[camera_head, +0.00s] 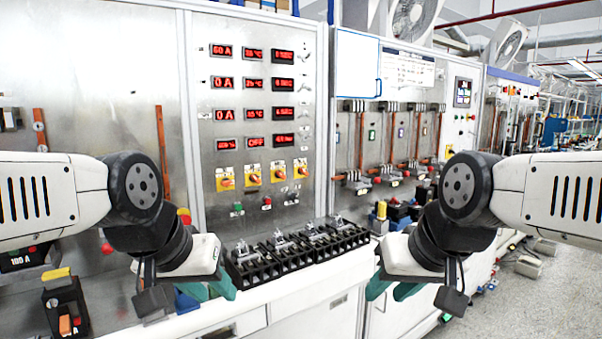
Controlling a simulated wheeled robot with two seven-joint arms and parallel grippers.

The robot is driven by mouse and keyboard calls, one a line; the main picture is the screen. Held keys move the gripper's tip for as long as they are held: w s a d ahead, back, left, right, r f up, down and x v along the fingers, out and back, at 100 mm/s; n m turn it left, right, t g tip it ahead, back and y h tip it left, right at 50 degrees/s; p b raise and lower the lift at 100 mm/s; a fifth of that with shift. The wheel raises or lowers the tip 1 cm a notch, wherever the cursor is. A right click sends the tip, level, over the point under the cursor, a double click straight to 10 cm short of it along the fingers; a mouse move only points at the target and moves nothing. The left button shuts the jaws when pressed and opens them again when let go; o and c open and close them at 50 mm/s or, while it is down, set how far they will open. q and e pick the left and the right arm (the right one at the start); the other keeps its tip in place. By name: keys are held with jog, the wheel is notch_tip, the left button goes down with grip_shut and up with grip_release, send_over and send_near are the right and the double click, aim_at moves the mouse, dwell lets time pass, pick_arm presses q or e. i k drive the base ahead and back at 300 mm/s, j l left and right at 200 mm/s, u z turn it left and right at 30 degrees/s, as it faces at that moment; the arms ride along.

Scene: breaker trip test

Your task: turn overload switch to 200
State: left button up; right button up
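The grey control panel (262,60) stands ahead with rows of red digital displays. Below them is a row of rotary switches on yellow plates: the leftmost (225,178), a second (252,174), a third (278,171) and the rightmost (300,168). Their labels are too small to read, so I cannot tell which is the overload switch or its setting. My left gripper (207,291) is low in front of the panel's left side, its teal fingers apart and empty. My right gripper (393,289) is to the right, also open and empty. Neither touches a switch.
A row of black breakers (298,250) sits on the white ledge (300,292) below the panel, between my grippers. A black device with an orange switch (66,324) is at lower left. Another test panel (390,130) stands to the right. The space before the rotary switches is clear.

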aim_at(301, 171)
jog(key=i+j+z, duration=0.1)
jog(key=i+z, duration=0.3)
jog(key=i, duration=0.6)
